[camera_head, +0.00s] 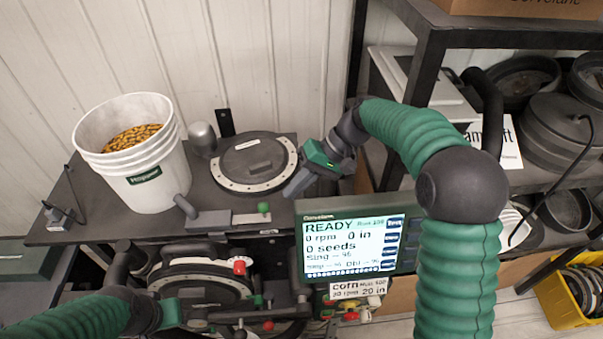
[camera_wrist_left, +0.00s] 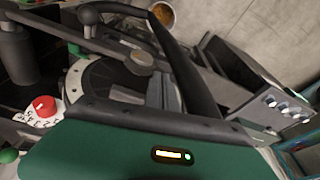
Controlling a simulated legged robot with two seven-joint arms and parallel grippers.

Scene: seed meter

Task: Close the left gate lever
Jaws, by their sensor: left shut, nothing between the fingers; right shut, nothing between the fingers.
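The seed meter (camera_head: 200,278) with its round dark disc housing stands at the lower middle of the head view. A red knob (camera_head: 239,267) sits at its upper right, and a red dial with numbers (camera_wrist_left: 45,106) shows in the left wrist view. I cannot clearly tell which part is the left gate lever; my arm and gripper cover part of the meter front. My left gripper (camera_head: 192,317) is low in front of the meter, shut and empty. My right gripper (camera_head: 296,188) is shut and empty, above the bench by the round lidded plate (camera_head: 253,163).
A white bucket of yellow seeds (camera_head: 146,170) stands on the bench (camera_head: 85,215). A lit display (camera_head: 350,240) reading READY stands right of the meter. Shelves with dark round parts (camera_head: 550,120) and a yellow crate (camera_head: 562,305) are at the right.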

